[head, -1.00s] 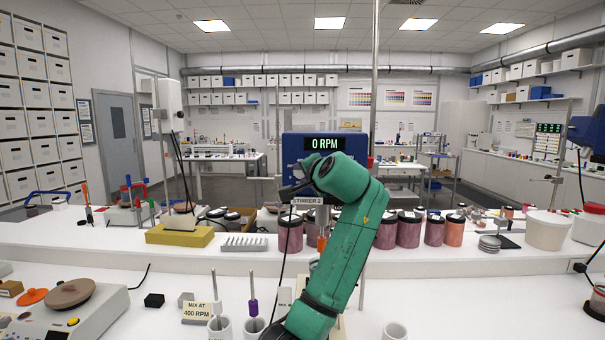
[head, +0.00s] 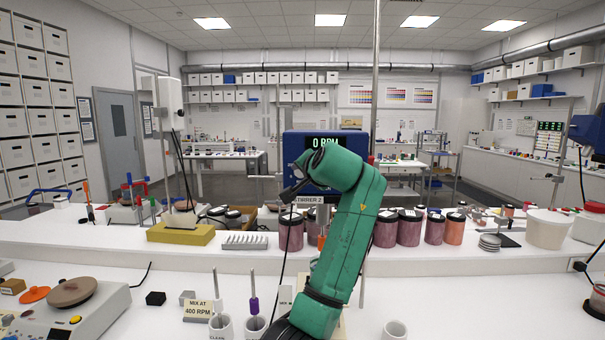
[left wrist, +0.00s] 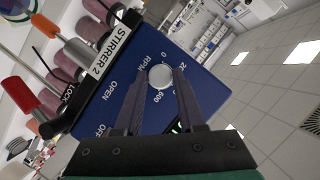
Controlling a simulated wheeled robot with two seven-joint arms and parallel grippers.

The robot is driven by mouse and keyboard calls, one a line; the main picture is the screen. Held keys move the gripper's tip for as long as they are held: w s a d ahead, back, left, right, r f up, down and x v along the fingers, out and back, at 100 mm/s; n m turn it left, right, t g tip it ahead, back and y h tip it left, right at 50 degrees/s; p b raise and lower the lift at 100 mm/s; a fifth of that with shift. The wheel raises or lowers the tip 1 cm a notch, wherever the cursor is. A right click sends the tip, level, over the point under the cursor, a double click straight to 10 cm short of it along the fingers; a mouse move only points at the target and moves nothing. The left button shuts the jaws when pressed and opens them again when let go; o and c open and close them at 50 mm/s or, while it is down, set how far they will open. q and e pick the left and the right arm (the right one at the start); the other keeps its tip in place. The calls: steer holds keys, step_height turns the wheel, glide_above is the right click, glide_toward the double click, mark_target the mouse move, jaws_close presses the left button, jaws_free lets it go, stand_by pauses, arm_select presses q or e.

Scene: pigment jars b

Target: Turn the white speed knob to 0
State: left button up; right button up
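The white speed knob (left wrist: 160,77) sits on the blue face of the stirrer labelled STIRRER 2 (left wrist: 125,90), on the RPM dial with 0, 200 and 600 marks partly readable. My left gripper (left wrist: 161,72) is open, its two dark fingers one on each side of the knob, with small gaps showing; contact is not visible. In the head view the stirrer (head: 292,150) stands beyond the bench, and my green left arm hides its lower face and the knob. Its display (head: 323,142) reads 0 RPM, partly covered by my arm. My right gripper is not in view.
Jars of pigment (head: 408,228) stand on the raised shelf on both sides of my arm. A vertical metal rod (head: 375,80) rises behind it. A sign (head: 198,309) reads MIX AT 400 RPM, near white cups (head: 221,327) holding tools.

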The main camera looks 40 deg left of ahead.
arm_select(q)
steer(key=o, duration=0.3)
steer(key=b+v, duration=0.5)
steer(key=v, duration=0.9)
steer(key=shift+s+d+b, duration=0.1)
steer(key=shift+d+b, duration=0.1)
steer(key=shift+b, duration=0.1)
